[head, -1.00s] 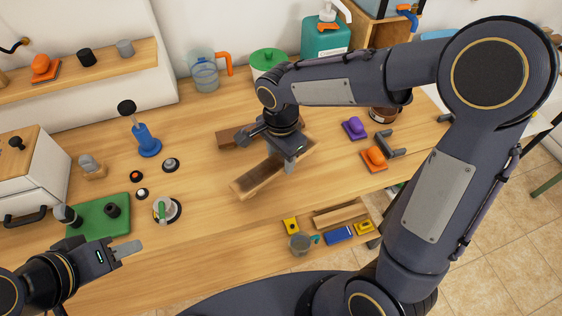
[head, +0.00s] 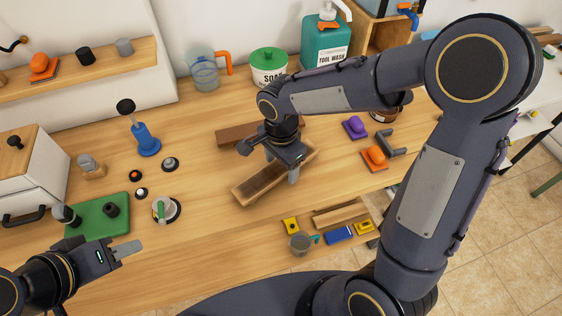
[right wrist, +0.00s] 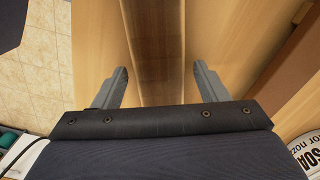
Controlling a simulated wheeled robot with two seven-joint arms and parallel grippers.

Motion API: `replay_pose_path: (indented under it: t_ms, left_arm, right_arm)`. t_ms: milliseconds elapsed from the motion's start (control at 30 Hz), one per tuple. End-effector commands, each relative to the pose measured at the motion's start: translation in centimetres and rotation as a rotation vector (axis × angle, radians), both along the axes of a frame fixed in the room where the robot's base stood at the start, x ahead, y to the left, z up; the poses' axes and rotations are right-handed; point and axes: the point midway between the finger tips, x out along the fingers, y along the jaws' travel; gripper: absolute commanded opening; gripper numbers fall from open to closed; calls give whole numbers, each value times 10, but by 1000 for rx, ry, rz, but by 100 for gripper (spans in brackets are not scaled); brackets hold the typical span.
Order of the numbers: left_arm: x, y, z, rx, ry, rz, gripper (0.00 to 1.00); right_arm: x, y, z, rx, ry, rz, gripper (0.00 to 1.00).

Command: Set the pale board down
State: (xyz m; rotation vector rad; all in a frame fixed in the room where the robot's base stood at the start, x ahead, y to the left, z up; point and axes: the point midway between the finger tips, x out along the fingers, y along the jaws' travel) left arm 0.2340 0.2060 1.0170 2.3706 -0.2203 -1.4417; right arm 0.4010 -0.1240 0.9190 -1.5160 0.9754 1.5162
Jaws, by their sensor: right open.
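A long wooden board (head: 247,190), paler than the dark board behind it, lies slantwise on the worktop; its upper face looks brown and its long side light. I take it as the pale board. My right gripper (head: 281,166) is open over it, with one finger on each side. In the right wrist view the board (right wrist: 158,50) runs between the two open fingers (right wrist: 160,85), with a gap on both sides. My left gripper (head: 127,249) hangs at the lower left near the green mat, with no object visible in it; its finger spacing is unclear.
A dark brown board (head: 236,134) lies just behind. The green mat (head: 87,219), blue plunger-like tool (head: 147,141) and knobs stand left. A purple block (head: 355,127), orange block (head: 375,157) and grey handle (head: 392,143) lie right.

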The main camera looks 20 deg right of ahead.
Motion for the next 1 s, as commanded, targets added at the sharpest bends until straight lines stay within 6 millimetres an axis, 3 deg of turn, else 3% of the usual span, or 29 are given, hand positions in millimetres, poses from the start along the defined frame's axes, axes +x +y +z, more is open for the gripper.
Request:
replay_pose_path:
  t_ms: [167,700,1000]
  left_arm:
    - [0,0,4,0,0,0,36]
    - [0,0,6,0,0,0,36]
    - [0,0,7,0,0,0,36]
  right_arm:
    - [1,0,9,0,-2,-1,67]
    - [1,0,111,2,-4,0,67]
    - [-1,-2,124,3,-2,6,67]
